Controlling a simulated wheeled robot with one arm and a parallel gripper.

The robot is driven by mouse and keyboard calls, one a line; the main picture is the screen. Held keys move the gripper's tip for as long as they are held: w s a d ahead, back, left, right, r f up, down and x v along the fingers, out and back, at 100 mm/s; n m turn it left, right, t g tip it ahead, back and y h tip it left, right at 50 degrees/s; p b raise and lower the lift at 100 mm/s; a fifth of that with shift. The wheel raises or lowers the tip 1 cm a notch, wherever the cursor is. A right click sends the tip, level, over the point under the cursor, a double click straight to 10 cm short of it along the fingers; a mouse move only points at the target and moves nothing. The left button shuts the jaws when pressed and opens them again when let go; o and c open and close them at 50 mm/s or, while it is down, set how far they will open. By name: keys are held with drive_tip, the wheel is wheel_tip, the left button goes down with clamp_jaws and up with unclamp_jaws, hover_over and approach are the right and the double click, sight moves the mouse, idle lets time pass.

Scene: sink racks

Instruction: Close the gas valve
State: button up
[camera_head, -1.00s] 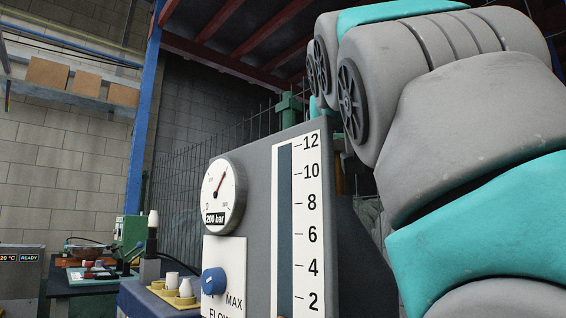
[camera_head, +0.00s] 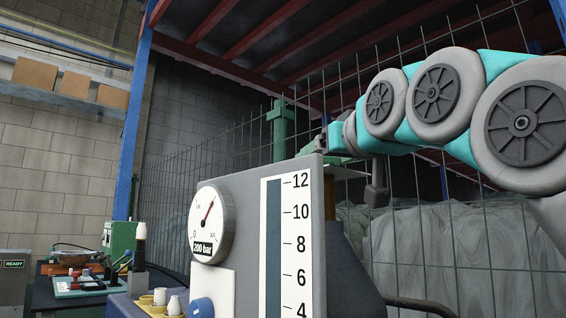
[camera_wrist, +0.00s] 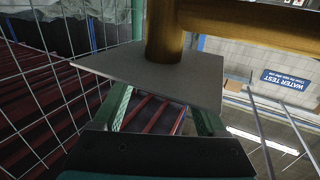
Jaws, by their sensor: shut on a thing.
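In the wrist view a thick yellow-brown pipe (camera_wrist: 165,35) meets a crosspiece at the top. A flat grey plate (camera_wrist: 140,78) lies at its foot, by the ends of my fingers. I take the pipe and plate to be parts of the gas valve. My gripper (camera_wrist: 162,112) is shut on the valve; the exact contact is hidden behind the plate. In the head view my arm reaches in from the right, and its end (camera_head: 336,140) is just above the right top corner of the grey gauge panel. The valve is mostly hidden there.
The gauge panel (camera_head: 240,172), with a dial (camera_head: 211,222) and a level scale (camera_head: 288,250), stands close in front. A wire fence (camera_head: 470,215) and a green post (camera_head: 282,130) are behind. A bench (camera_head: 70,297) with equipment stands at the left.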

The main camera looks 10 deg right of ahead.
drive_tip(key=n+y+p, duration=0.2)
drive_tip(key=y, duration=0.1)
drive_tip(key=shift+s+r+g, duration=0.1)
drive_tip(key=shift+r+g, duration=0.3)
drive_tip(key=n+g+y+p, duration=0.1)
drive_tip(key=y+p, duration=0.1)
drive_tip(key=n+g+y+p, duration=0.1)
drive_tip(key=n+y, duration=0.1)
drive_tip(key=y, duration=0.1)
drive_tip(key=shift+f+n+g+p, duration=0.1)
drive_tip(key=shift+n+g+p, duration=0.2)
drive_tip(key=shift+g+p, duration=0.1)
drive_tip(key=shift+f+n+g+y+p, duration=0.15)
drive_tip(key=shift+n+g+y+p, duration=0.05)
drive_tip(key=shift+n+g+y, duration=0.6)
drive_tip(key=shift+f+n+g+y+p, duration=0.1)
drive_tip(key=shift+n+g+y+p, duration=0.1)
drive_tip(key=shift+n+g+y, duration=0.6)
drive_tip(key=shift+y, duration=0.3)
drive_tip(key=shift+n+g+y, duration=0.9)
drive_tip(key=shift+n+g, duration=0.3)
drive_tip(key=shift+g, duration=0.5)
drive_tip(key=o, duration=1.3)
drive_tip(key=shift+d, duration=0.1)
